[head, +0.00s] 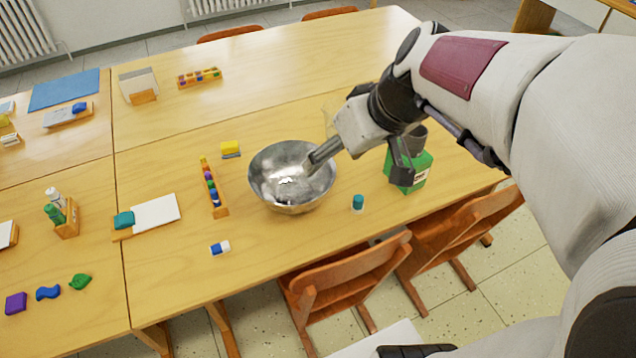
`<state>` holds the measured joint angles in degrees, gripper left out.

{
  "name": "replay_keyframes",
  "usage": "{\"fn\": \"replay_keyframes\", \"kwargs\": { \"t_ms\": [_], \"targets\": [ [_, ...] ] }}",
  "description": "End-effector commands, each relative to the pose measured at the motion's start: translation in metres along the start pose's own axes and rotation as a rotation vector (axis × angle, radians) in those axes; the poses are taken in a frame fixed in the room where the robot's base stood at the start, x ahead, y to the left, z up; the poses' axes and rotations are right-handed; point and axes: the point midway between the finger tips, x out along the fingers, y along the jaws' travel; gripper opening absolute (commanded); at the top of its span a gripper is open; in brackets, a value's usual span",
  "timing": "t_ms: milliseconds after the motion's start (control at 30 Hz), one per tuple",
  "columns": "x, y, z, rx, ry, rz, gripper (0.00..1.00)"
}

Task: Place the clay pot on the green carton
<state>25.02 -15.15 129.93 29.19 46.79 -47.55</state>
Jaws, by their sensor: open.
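The green carton (420,172) stands on the wooden table at the right, near its front edge, partly hidden by my gripper. A dark grey, rounded thing (417,138), which looks like the clay pot, shows just above the carton's top. It seems to rest there, but my gripper and arm hide part of it, so the contact is not clear. My gripper (357,170) is open, its fingers spread wide with nothing between them. One finger overlaps the metal bowl in the picture; the other is in front of the carton.
A large metal bowl (292,178) stands left of the carton. A small teal jar (358,203) is between them, nearer the front edge. A rack of coloured pieces (213,188), a yellow block (231,148) and a blue-white eraser (220,248) lie left. Chairs (350,270) line the front.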

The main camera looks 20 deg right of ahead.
Motion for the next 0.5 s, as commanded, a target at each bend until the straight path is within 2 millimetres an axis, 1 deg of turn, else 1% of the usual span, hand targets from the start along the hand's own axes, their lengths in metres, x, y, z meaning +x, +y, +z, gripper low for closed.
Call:
{"fn": "replay_keyframes", "kwargs": {
  "t_ms": [33,200,300,500],
  "targets": [
    [-0.005,-0.012,0.006,-0.008,-0.007,0.004,0.59],
    [-0.018,-0.041,0.029,-0.003,-0.034,0.031,0.59],
    [-0.025,-0.054,0.044,0.001,-0.044,0.051,0.59],
    [-0.039,-0.072,0.074,0.016,-0.047,0.099,0.59]
  ]
}}
